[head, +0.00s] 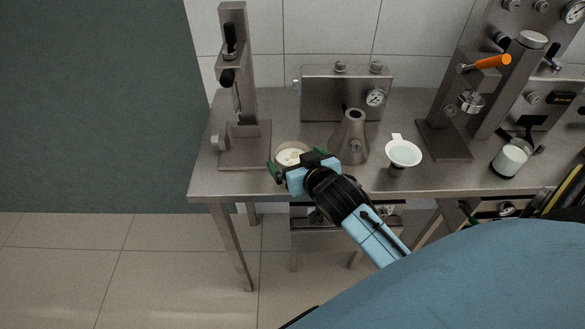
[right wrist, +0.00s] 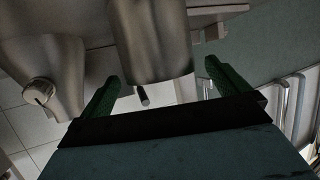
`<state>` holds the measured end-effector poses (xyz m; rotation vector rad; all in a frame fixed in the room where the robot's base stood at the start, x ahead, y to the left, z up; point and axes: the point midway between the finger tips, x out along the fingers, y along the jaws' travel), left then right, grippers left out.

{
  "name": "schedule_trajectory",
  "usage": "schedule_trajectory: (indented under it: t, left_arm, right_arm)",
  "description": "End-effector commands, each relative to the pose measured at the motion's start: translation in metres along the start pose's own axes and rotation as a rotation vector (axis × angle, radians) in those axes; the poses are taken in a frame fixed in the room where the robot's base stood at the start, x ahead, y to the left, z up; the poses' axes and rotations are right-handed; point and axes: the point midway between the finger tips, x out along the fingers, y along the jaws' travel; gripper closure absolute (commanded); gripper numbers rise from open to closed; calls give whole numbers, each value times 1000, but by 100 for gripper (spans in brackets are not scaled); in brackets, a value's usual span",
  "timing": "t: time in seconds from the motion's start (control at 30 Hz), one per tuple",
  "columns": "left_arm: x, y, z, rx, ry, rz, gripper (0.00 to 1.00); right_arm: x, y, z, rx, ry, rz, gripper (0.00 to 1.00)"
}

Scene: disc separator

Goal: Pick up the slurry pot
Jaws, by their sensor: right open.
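The slurry pot (head: 291,149) appears to be the small round pot with pale cream contents near the bench's front edge in the head view. My right gripper (head: 296,162) is in front of it and hides much of its body. In the right wrist view my right gripper (right wrist: 161,76) is open, with a green finger on each side. A grey metal cylinder with a small dark peg, seemingly the pot (right wrist: 155,40), stands between and beyond the fingertips. Neither finger clearly touches it. My left gripper is not in view.
A white funnel (head: 403,154) is farther right. A metal stand (head: 245,145) is close on the left, and a gauge box (head: 335,92) is behind. A white-filled glass (head: 510,161) stands right.

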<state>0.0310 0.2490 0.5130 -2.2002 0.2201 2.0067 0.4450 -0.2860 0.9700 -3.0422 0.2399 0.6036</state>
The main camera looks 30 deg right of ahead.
Motion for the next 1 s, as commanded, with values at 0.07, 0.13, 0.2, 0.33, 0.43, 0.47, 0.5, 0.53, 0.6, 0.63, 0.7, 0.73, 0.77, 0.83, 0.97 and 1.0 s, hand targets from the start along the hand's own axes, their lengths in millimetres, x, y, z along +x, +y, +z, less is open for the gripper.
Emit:
schedule_trajectory:
  t: [0.07,0.13,0.2,0.33,0.43,0.47,0.5,0.53,0.6,0.63,0.7,0.73,0.77,0.83,0.97,1.0]
  left_arm:
    - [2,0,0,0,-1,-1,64]
    - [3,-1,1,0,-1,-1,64]
    - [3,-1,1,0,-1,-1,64]
    - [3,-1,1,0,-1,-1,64]
    - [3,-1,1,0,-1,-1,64]
    - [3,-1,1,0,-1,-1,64]
    - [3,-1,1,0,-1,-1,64]
    - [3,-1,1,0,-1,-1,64]
    - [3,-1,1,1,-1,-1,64]
    - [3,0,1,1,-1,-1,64]
    - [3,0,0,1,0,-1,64]
    - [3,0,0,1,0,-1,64]
    - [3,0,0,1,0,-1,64]
    - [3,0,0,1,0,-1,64]
    - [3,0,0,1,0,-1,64]
    - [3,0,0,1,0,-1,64]
  right_arm:
    - [14,1,1,-3,1,1,0]
    - [23,1,2,-1,0,0,0]
    - [30,1,1,-1,1,-1,0]
    - [34,0,2,-1,0,-2,0]
    - [34,0,2,-1,0,-2,0]
    - [34,0,2,-1,0,-2,0]
    - [34,0,2,-1,0,-2,0]
    - [34,0,2,-1,0,-1,4]
    - [34,0,2,-1,0,-1,13]
    - [34,0,2,-1,0,-1,17]
    - [34,0,2,-1,0,-1,26]
    - [34,0,2,-1,-1,-1,30]
    - [34,0,2,-1,-1,-1,34]
    - [34,0,2,-1,-1,-1,43]
    - [34,0,2,-1,-1,-1,60]
    - [34,0,0,-1,4,-2,62]
